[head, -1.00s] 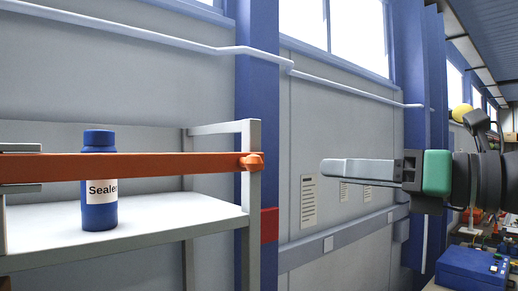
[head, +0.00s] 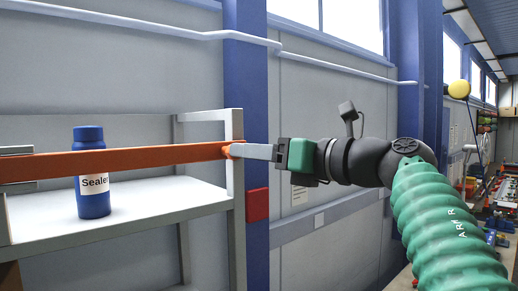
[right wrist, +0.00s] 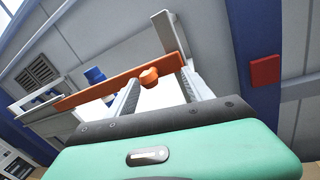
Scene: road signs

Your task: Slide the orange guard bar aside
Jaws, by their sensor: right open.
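The orange guard bar (head: 130,160) runs level across the front of a grey shelf, and its right end has an orange knob (right wrist: 149,78). My right gripper (head: 240,151) is at that end, in front of the right shelf post. In the right wrist view its two fingers (right wrist: 160,92) are open, with the knob between their tips; I cannot tell whether they touch it. A blue bottle (head: 93,200) with a "Sealer" label stands upright on the shelf behind the bar. My left gripper is not seen.
The shelf board (head: 150,205) is otherwise clear. Grey flat pieces (head: 18,186) lie above and below the bar's left part. A red block (head: 257,205) is on the blue column right of the shelf. A cluttered bench (head: 490,215) stands far right.

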